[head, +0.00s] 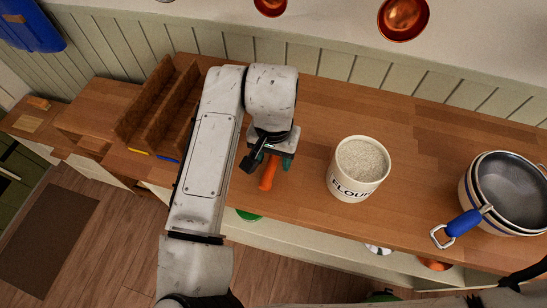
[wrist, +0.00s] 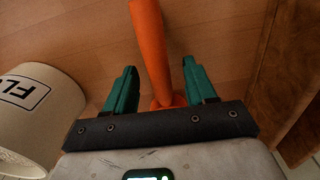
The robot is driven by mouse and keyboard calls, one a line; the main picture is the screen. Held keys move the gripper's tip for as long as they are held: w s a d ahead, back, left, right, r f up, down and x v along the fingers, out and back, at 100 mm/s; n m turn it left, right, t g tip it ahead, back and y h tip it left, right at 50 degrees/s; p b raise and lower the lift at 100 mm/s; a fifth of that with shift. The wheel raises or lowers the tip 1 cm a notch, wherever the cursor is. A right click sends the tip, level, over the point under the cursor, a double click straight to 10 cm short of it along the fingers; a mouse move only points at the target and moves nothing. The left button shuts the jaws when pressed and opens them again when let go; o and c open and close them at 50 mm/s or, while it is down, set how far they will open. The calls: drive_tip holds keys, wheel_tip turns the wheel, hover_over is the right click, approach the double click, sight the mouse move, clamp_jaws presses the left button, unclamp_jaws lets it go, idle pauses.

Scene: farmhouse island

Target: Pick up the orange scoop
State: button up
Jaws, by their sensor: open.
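The orange scoop (head: 269,174) lies on the wooden counter below my gripper (head: 273,157), with one orange end showing past the fingers in the head view. In the wrist view its long orange handle (wrist: 151,45) runs up from between the two green fingers of my gripper (wrist: 161,88). The fingers are apart, one on each side of the scoop, with gaps to both sides. An orange part at the scoop's lower end (wrist: 170,101) is partly hidden behind the gripper's dark bar. I cannot tell how far above the counter the fingertips are.
A cream flour canister (head: 346,187) stands right of my gripper. A striped pot holding a blue-handled strainer (head: 465,222) is farther right. A wooden divided rack (head: 150,95) stands left. Copper pans (head: 403,14) hang at the back. Bare counter (head: 335,105) lies behind the canister.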

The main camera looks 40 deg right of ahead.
drive_tip(key=shift+c, duration=0.2)
clamp_jaws()
idle(0.3)
drive_tip(key=shift+r, duration=0.2)
drive_tip(key=shift+r, duration=0.2)
wheel_tip(320, 180, up, 2)
drive_tip(key=shift+r, duration=0.1)
drive_tip(key=s+a+r+b, duration=0.2)
drive_tip(key=s+a+r, duration=0.4)
drive_tip(key=s+r, duration=0.4)
drive_tip(key=shift+s+a, duration=0.3)
drive_tip(key=shift+s, duration=0.9)
